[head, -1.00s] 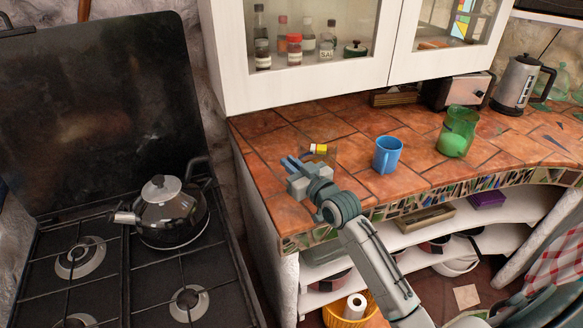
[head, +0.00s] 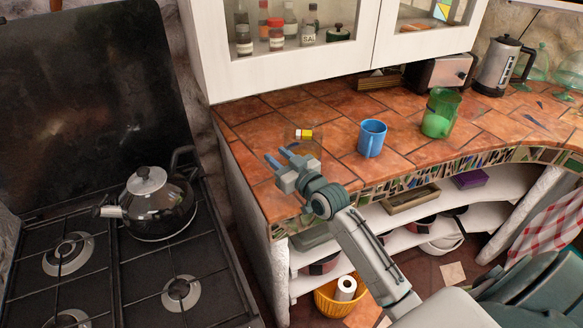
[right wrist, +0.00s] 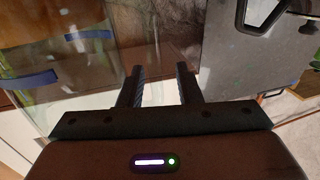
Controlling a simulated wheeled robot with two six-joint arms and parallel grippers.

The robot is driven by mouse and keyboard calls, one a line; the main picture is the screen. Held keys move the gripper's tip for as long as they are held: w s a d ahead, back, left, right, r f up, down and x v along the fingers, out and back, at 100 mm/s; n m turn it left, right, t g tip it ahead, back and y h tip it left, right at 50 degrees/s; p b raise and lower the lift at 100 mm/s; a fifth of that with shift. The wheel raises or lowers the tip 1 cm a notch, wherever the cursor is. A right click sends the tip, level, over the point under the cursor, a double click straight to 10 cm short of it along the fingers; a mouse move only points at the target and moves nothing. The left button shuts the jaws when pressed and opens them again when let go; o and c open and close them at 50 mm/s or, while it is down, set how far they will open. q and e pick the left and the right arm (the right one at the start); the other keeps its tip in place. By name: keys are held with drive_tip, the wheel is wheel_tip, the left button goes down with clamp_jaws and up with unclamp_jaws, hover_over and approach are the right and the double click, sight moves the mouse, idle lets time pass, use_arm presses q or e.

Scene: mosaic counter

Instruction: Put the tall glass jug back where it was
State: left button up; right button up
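A clear, see-through glass vessel (head: 309,153), which looks like the tall glass jug, stands on the tiled counter near its left end. A small yellow, red and white patch shows on or through it. My right gripper (head: 279,159) is just left of it in the head view, fingers pointing up-left, apart and seemingly empty. In the right wrist view the two dark fingers (right wrist: 160,88) are apart, with clear glass (right wrist: 85,70) filling the left and middle beyond them. I cannot tell whether they touch it. My left gripper is not in view.
A blue mug (head: 372,139) and a green glass vessel (head: 440,113) stand to the right on the counter (head: 350,108). A toaster (head: 437,72) and an electric kettle (head: 502,66) are behind. A stove with a black kettle (head: 158,207) is left. A white cabinet (head: 290,66) hangs above.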

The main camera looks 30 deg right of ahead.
drive_tip(key=s+d, duration=0.2)
drive_tip(key=s, duration=0.9)
drive_tip(key=shift+a+f, duration=0.1)
